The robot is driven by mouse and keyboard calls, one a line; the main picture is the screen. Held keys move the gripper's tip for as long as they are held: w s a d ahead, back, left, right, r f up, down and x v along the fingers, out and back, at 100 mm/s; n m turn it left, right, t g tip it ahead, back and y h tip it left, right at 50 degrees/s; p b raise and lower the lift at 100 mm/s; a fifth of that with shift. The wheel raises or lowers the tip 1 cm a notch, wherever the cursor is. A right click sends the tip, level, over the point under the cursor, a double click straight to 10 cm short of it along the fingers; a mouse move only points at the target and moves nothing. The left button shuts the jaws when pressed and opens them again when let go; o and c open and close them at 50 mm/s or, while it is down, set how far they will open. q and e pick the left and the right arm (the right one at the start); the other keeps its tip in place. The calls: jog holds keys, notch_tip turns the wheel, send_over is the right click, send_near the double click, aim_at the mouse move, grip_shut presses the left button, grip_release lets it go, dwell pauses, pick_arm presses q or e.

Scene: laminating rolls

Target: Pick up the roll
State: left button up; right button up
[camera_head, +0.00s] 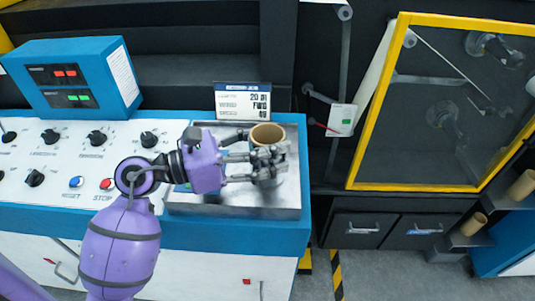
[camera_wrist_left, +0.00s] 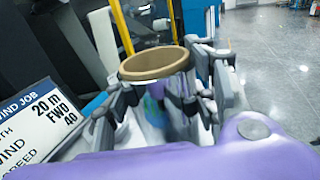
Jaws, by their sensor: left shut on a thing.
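The roll (camera_head: 267,135) stands upright on the metal tray (camera_head: 283,209) on the console, its tan cardboard rim showing at the top. In the left wrist view the tan rim of the roll (camera_wrist_left: 154,63) sits between the fingers. My left gripper (camera_head: 262,162) is shut on the roll, with fingers on either side of it. The gripper hides most of the roll's lower body, so I cannot tell whether its base touches the tray. My right gripper is not in view.
A job sign (camera_head: 242,103) stands behind the tray. Knobs and buttons cover the console panel (camera_head: 75,155) at left, below a blue control box (camera_head: 78,78). At right is a yellow-framed machine door (camera_head: 443,105). Other cardboard rolls (camera_head: 474,224) lie at far right.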

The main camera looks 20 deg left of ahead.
pick_arm(q)
jog(key=shift+r, duration=0.15)
jog(key=shift+r, duration=0.25)
notch_tip(320, 180, up, 3)
jog(key=shift+f, duration=0.2)
jog(key=s+r+p, duration=0.7)
jog(key=s+r, duration=0.2)
jog(key=s, duration=0.5)
jog(key=shift+a+r+p, duration=0.25)
jog(key=shift+r+p, duration=0.1)
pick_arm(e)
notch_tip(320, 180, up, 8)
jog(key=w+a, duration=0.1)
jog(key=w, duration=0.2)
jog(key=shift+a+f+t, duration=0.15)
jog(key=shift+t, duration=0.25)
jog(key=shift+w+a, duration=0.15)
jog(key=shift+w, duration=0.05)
